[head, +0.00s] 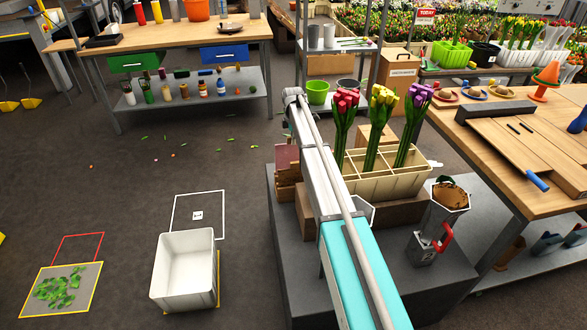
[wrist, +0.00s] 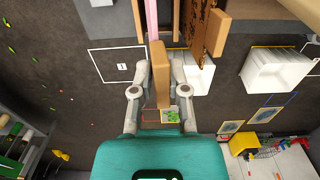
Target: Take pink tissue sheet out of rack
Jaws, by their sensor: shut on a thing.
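The pink tissue sheet (head: 287,157) stands upright just left of my arm in the head view, above brown wooden rack parts (head: 289,195). In the wrist view the pink sheet (wrist: 151,20) shows edge-on as a narrow strip running to the top edge. A wooden piece of the rack (wrist: 160,75) lies in line between my fingers and covers the lower end of the strip. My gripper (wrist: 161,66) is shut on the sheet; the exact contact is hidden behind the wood. In the head view my arm hides the fingertips.
A brown patterned sheet (wrist: 204,30) stands right of the pink one, beside another wooden piece (wrist: 218,35). A cream divided crate (head: 390,183) with tulip bunches stands right of my arm.

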